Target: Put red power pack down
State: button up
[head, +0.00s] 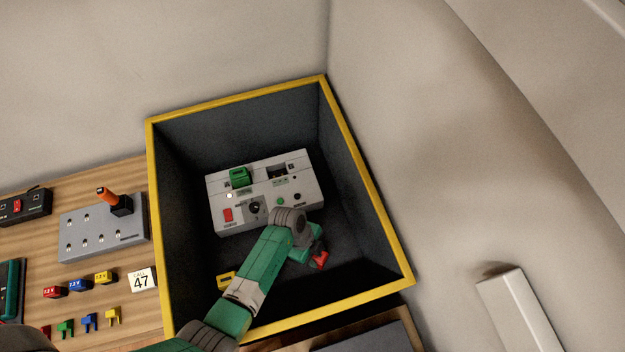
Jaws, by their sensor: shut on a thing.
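My gripper (314,256) is low inside a deep dark bin with a yellow rim (235,98). It is shut on a small red piece, the red power pack (320,261), of which only part shows beside the fingers. My wrist hides the rest, and I cannot tell whether the pack touches the bin floor. A light grey test unit (290,200) stands in the bin just beyond my gripper, with a green block (240,177) seated in its top left and an open dark slot (278,174) at its top right.
A yellow piece (225,281) is in the bin at left front.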

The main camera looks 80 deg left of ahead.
jog(key=shift+f+b, duration=0.7)
jog(key=shift+f, duration=1.6)
jog(key=shift+f, duration=0.2)
jog(key=o, duration=1.2)
jog(key=shift+o, duration=0.2)
jog(key=shift+r, duration=0.1)
jog(key=p+v, duration=0.3)
jog(key=v, duration=0.9)
